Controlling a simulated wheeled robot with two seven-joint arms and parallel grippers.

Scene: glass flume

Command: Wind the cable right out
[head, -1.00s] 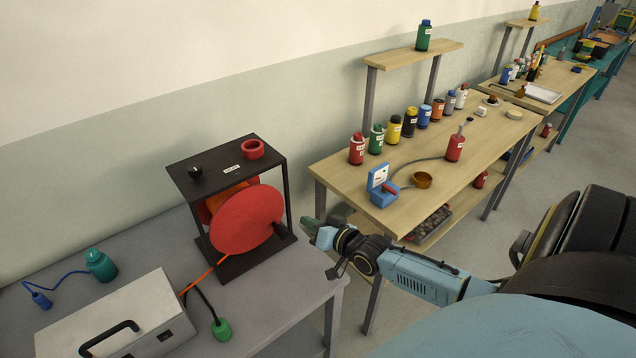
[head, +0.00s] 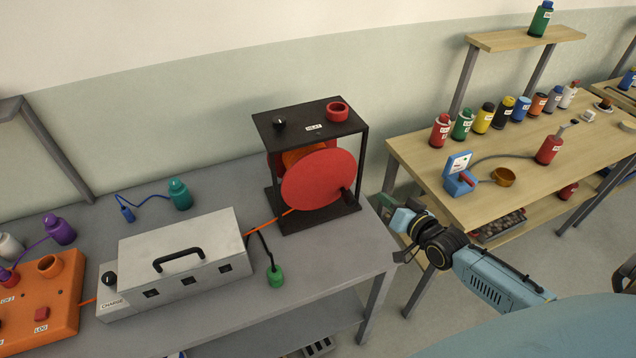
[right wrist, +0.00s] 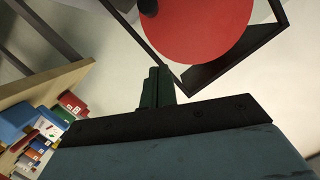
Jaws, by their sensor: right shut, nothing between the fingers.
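The cable reel has a red disc (head: 320,178) inside a black frame (head: 312,118) on the grey bench. A black crank knob (head: 348,195) sits at the disc's lower right edge; it also shows in the right wrist view (right wrist: 148,7). Orange cable (head: 264,227) runs from the reel to the white box (head: 180,262). My right gripper (head: 388,204) is right of the reel, apart from the knob, by the bench's right edge. In the right wrist view its green fingers (right wrist: 156,86) are together and empty, below the red disc (right wrist: 200,25). My left gripper is not in view.
A green plug (head: 276,276) on a black lead lies in front of the reel. An orange control box (head: 45,300) stands at the left. A wooden table (head: 440,190) with several bottles stands at the right, across a gap.

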